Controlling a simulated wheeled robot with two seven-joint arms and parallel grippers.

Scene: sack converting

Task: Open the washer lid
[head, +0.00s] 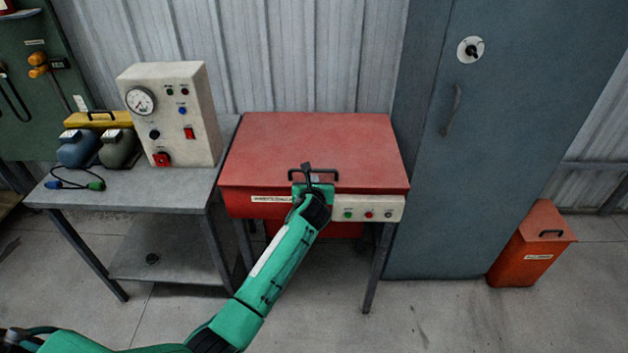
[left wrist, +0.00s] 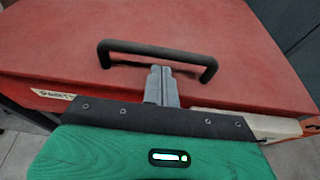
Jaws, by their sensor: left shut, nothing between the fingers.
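The washer is a red box (head: 268,207) on dark legs, with a flat red lid (head: 315,140) that lies closed. A dark bar handle (head: 328,173) sits at the lid's front edge; it also shows in the left wrist view (left wrist: 160,50). My left gripper (head: 306,170) is at the handle. In the left wrist view its fingers (left wrist: 161,75) are shut together, with nothing between them. Their tips point toward the handle and overlap the space under its bar; I cannot tell whether they touch it. My right gripper is not in view.
A control strip (head: 368,209) with buttons is on the washer's front right. A grey table (head: 150,187) with a gauge box (head: 172,112) stands close on the left. A tall blue-grey cabinet (head: 490,180) stands close on the right, with a red bin (head: 530,247) beside it.

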